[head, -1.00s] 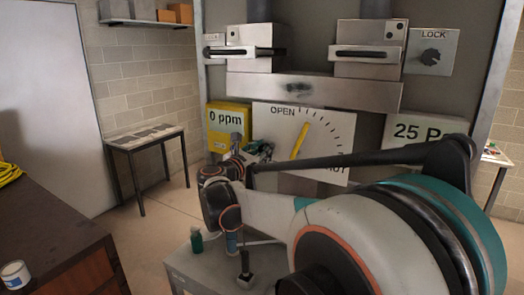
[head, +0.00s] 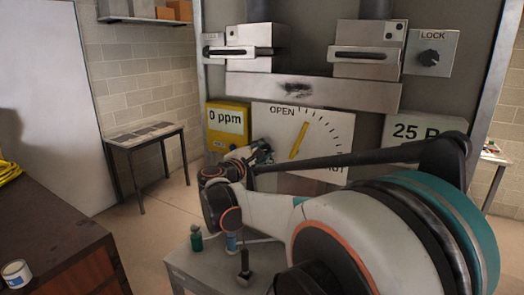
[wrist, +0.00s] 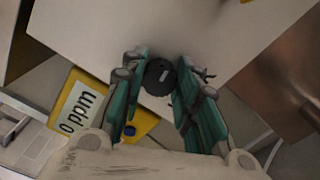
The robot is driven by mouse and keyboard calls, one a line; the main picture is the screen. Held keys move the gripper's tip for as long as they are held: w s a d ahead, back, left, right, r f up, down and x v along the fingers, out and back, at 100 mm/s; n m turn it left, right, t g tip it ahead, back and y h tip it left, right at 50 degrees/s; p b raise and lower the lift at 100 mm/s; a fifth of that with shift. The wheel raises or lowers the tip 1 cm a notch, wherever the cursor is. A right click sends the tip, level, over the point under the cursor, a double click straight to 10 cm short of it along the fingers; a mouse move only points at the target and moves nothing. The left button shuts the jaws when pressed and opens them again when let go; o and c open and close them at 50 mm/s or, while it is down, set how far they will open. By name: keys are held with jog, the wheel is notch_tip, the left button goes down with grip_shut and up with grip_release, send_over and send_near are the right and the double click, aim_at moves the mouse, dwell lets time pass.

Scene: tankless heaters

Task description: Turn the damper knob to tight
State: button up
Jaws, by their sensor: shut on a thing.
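The white damper dial plate (head: 325,130) is on the grey panel, with OPEN at its top left and a partly hidden word at its lower right. Its yellow pointer (head: 299,140) leans up and to the right. The dark round damper knob (wrist: 159,77) shows between my fingers in the wrist view. My gripper (wrist: 160,92) has its green fingers closed around the knob's sides. In the head view my gripper (head: 262,152) is at the plate's lower left, where my arm hides the knob and part of the plate.
A yellow 0 ppm meter (head: 228,126) is just left of the plate. A 25 P sign (head: 415,130) is to the right, partly behind my arm. A LOCK knob (head: 430,58) and two metal handled boxes are above. A grey stand (head: 205,268) with small bottles is below my arm.

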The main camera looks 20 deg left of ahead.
jog(key=m, duration=0.3)
jog(key=shift+m, duration=0.3)
jog(key=shift+f+m, duration=0.1)
jog(key=shift+m, duration=1.7)
jog(key=o, duration=1.1)
jog(key=shift+c, duration=0.2)
jog(key=s, duration=1.2)
jog(key=shift+a, duration=0.45)
